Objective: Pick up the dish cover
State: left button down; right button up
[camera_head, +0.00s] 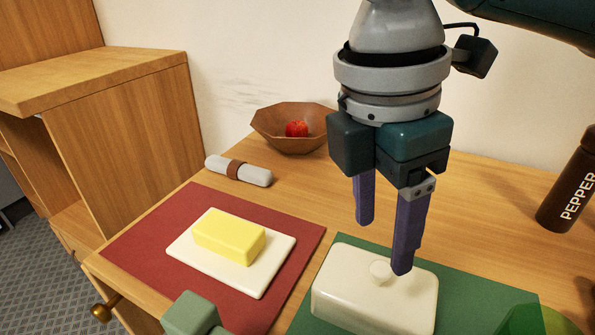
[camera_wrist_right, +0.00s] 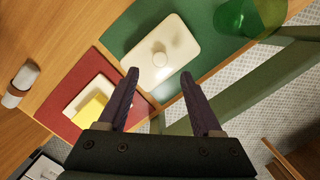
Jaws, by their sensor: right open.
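The dish cover (camera_head: 350,295) is cream white with rounded edges and a round knob (camera_head: 379,271) on top. It stands on a green mat (camera_head: 470,290), and it also shows in the right wrist view (camera_wrist_right: 178,45). My right gripper (camera_head: 384,248) points down above the cover, its two purple fingers apart and empty. In the right wrist view the knob lies ahead of the open fingers (camera_wrist_right: 159,75), roughly centred between them. One fingertip overlaps the knob's right side in the head view; contact cannot be told.
Left of the cover, yellow butter (camera_head: 230,236) sits on a white plate (camera_head: 262,279) on a red mat (camera_head: 130,238). A rolled napkin (camera_head: 255,175) and a wooden bowl (camera_head: 270,135) with a red fruit stand behind. A pepper mill (camera_head: 570,190) and green glass (camera_head: 525,320) are at right.

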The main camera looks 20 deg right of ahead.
aim_at(381, 268)
jog(key=f, duration=0.2)
jog(key=d+f+b, duration=0.1)
jog(key=f, duration=0.2)
jog(key=shift+s+f+b, duration=0.1)
jog(key=shift+b, duration=0.2)
grip_shut()
dwell(1.0)
